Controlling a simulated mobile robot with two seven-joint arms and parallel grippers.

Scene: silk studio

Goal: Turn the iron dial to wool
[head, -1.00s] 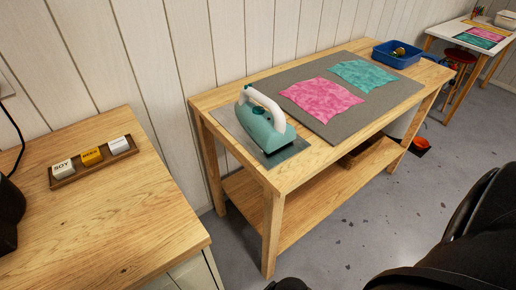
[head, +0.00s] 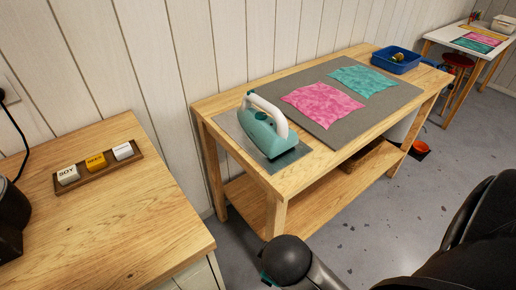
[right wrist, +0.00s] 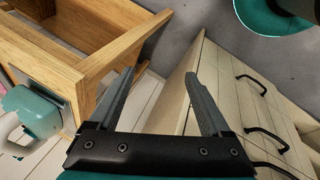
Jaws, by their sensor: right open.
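The iron (head: 264,130) is teal with a white handle and stands on a grey metal plate (head: 297,154) at the near left end of the wooden table. Its dial is too small to make out clearly. In the right wrist view the iron (right wrist: 35,110) shows at the left edge, on its side in the picture. My right gripper (right wrist: 160,85) is open and empty, apart from the iron, with the table frame and a drawer cabinet beyond it. In the head view a dark part of my arm shows at the bottom centre. My left gripper is not in view.
A grey mat (head: 398,98) with pink (head: 322,102) and teal (head: 364,80) cloths covers the table's middle. A blue bin (head: 396,66) stands at its far end. At left, a wooden counter (head: 110,225) holds a tray (head: 108,171) of small blocks. Floor separates counter and table.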

